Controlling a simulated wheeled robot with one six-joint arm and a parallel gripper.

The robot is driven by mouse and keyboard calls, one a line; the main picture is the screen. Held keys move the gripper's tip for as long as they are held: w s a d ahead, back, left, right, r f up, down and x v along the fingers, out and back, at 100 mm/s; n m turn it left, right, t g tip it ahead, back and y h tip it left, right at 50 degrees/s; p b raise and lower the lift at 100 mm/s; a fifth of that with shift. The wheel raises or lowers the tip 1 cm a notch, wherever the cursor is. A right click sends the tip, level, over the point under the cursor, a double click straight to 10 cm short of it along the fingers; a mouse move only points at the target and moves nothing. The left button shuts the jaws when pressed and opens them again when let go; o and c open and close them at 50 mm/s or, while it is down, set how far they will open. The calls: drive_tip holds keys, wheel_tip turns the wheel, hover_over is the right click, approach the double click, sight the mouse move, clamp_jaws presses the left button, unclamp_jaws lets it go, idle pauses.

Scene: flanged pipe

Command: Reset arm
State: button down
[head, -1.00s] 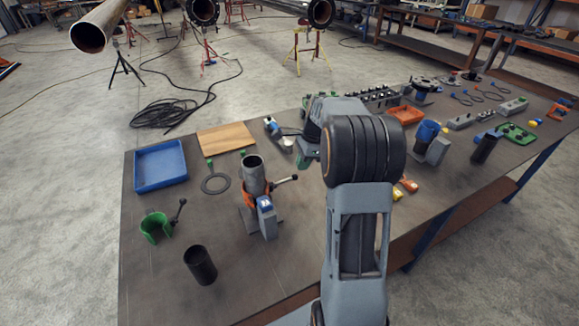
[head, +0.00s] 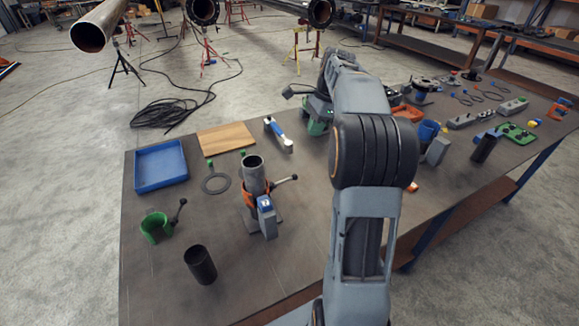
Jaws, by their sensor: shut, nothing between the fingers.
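My arm rises over the middle of the bench and reaches away from the camera. Its wrist is at the top, in front of the bench's far edge. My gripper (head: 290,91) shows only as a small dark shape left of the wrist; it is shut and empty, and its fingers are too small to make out. It is above and apart from a blue-and-white tool (head: 278,135) lying on the bench.
The bench (head: 190,225) holds a blue tray (head: 160,166), a wooden board (head: 226,139), a clamped upright pipe (head: 253,172), a dark cylinder (head: 200,265) and a green cradle (head: 156,228). A green-and-dark item (head: 317,118) stands close beneath my wrist. Several tools crowd the right side.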

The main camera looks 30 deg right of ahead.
idle(0.5)
wheel_tip(320, 180, down, 5)
drive_tip(key=s+a+n+h, duration=0.1)
drive_tip(key=s+n, duration=0.1)
drive_tip(key=n, duration=0.6)
drive_tip(key=s+a+f+n+t+h, duration=0.1)
drive_tip(key=s+a+f+n+t, duration=0.1)
drive_tip(key=s+a+n, duration=1)
drive_tip(key=s+a+t, duration=0.1)
drive_tip(key=s+a, duration=0.3)
drive_tip(key=a, duration=0.1)
drive_tip(key=shift+s+a+h, duration=0.15)
drive_tip(key=shift+s+h, duration=0.1)
drive_tip(key=shift+h, duration=0.15)
